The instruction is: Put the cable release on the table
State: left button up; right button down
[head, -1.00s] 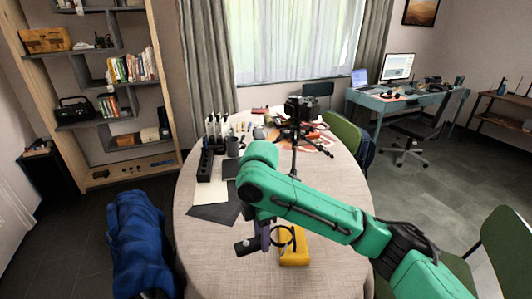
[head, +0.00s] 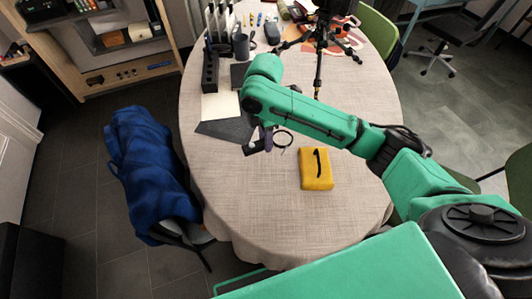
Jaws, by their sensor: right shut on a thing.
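The cable release (head: 284,138), a thin black looped cable, shows beside my right gripper (head: 262,143), above the cloth-covered table (head: 262,205). The right gripper is shut on it; the fingers are small, and the arm above them hides part of the grip. The loop hangs out to the right of the fingers. I cannot tell how high it is above the cloth. My left gripper is not in view.
A yellow box (head: 316,180) with a black mark on top lies right of the gripper. Dark and white sheets (head: 220,106), a black holder (head: 209,74) and a tripod (head: 319,45) stand farther back. The table's front is clear. A blue-draped chair (head: 150,170) stands at left.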

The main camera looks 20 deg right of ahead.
send_over(266, 165)
notch_tip(266, 165, down, 6)
jog(key=shift+f, duration=0.15)
notch_tip(266, 165, down, 4)
jog(key=shift+a+f, duration=0.1)
jog(key=shift+f, duration=0.05)
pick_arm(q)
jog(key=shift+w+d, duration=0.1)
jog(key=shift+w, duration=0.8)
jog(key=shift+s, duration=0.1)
pick_arm(e)
jog(key=c, duration=0.5)
grip_release()
notch_tip(266, 165, up, 12)
jog(key=shift+r, duration=0.1)
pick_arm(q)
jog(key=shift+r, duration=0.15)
